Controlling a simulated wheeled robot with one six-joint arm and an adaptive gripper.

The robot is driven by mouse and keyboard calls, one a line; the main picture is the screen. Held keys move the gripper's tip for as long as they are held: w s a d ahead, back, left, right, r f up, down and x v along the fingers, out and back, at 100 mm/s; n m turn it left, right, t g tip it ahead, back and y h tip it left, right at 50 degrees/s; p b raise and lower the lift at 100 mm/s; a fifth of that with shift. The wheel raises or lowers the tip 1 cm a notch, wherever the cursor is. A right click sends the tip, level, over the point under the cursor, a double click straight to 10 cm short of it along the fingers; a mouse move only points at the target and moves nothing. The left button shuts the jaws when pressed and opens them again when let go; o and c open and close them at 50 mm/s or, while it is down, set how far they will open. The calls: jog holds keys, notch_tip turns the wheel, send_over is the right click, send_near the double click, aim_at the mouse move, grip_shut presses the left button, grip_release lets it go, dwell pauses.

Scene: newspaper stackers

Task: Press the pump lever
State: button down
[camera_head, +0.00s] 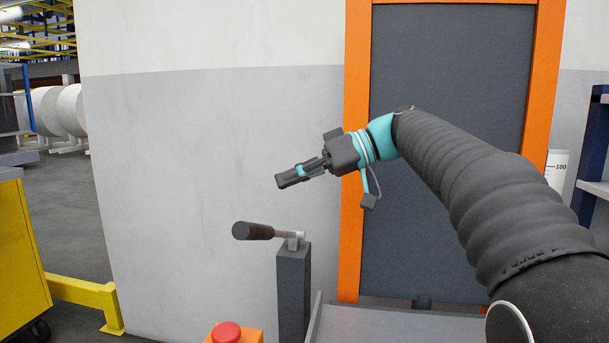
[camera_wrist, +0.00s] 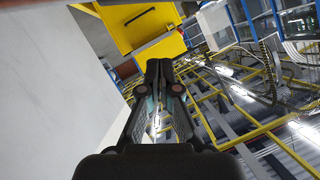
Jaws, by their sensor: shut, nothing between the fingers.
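The pump lever (camera_head: 256,231) has a dark cylindrical grip on a short metal rod. It sticks out to the left, about level, from the top of a dark grey post (camera_head: 293,290). My gripper (camera_head: 281,181) is above the lever and apart from it in the head view, with its fingers pointing left and slightly down. The fingers are shut and empty. The closed fingertips also show in the wrist view (camera_wrist: 159,66). The lever does not show in the wrist view.
An orange box with a red button (camera_head: 227,332) stands low, left of the post. A grey panel (camera_head: 390,326) lies to the right. Behind are a pale wall (camera_head: 190,150) and an orange-framed dark door (camera_head: 450,70). A yellow cabinet (camera_head: 20,255) and rail (camera_head: 85,291) are at left.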

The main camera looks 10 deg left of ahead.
send_over(267, 231)
jog(key=w, duration=0.2)
jog(key=shift+s+a+f, duration=0.1)
jog(key=shift+a+f, duration=0.1)
jog(key=shift+f, duration=0.3)
jog(key=shift+s+a+f, duration=0.1)
jog(key=shift+a+f, duration=0.1)
jog(key=shift+f, duration=0.3)
jog(key=shift+s+d+f, duration=0.2)
jog(key=shift+s+f, duration=0.1)
jog(key=shift+f, duration=0.35)
jog(key=shift+s+d+f, duration=0.15)
jog(key=shift+s+f, duration=0.1)
jog(key=shift+f, duration=0.35)
jog(key=shift+s+d+f, duration=0.1)
jog(key=shift+s+f, duration=0.1)
jog(key=shift+f, duration=0.25)
jog(key=shift+f+b, duration=0.15)
jog(key=shift+b, duration=0.15)
